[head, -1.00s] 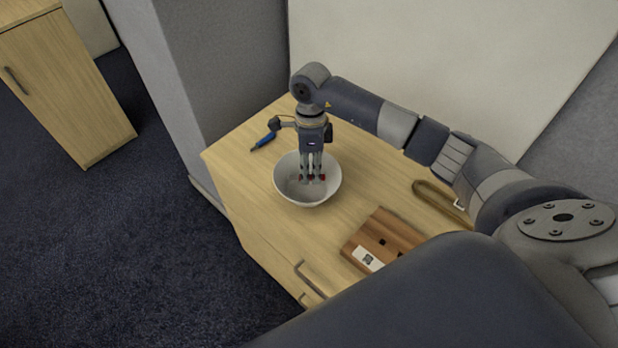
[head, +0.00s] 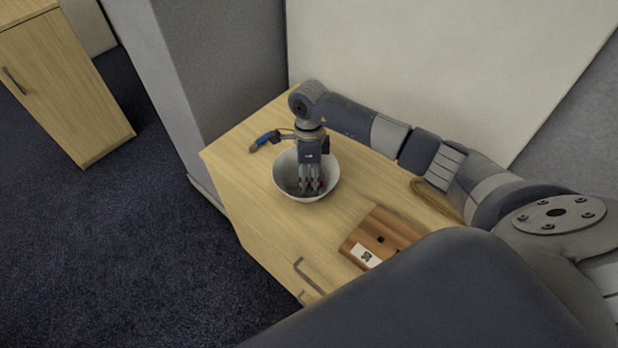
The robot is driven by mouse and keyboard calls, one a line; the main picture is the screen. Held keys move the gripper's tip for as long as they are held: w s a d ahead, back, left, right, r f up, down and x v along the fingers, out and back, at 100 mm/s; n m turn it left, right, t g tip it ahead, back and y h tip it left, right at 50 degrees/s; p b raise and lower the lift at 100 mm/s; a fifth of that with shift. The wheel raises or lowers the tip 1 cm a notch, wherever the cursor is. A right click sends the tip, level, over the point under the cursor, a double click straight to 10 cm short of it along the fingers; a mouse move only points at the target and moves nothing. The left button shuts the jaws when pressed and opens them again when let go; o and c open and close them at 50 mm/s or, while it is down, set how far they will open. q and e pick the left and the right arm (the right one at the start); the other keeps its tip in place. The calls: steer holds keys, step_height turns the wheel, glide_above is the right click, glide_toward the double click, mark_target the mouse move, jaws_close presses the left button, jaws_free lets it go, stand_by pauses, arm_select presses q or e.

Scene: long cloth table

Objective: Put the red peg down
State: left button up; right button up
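My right gripper (head: 312,185) points straight down into a white bowl (head: 334,182) on the wooden table. Its fingertips are inside the bowl, below the rim. Small red patches show at and between the fingertips; they are too small to tell the red peg from parts of the fingers. I cannot tell whether the fingers are shut on the peg or apart, or whether they touch the bowl's bottom. My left gripper is not in view.
A wooden block (head: 388,228) with a dark hole and a white label lies right of the bowl. A blue tool (head: 264,141) lies behind the bowl at left. A brown strap (head: 428,190) lies partly under my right arm. Bare table lies in front of the bowl.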

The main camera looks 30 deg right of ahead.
steer(key=shift+r, duration=0.15)
steer(key=shift+w+d+r, duration=0.1)
steer(key=shift+w+r, duration=0.05)
steer(key=shift+r, duration=0.2)
step_height(320, 180, up, 11)
steer(key=w+b, duration=0.1)
steer(key=b, duration=0.1)
steer(key=shift+w+d, duration=0.15)
steer(key=shift+d, duration=0.15)
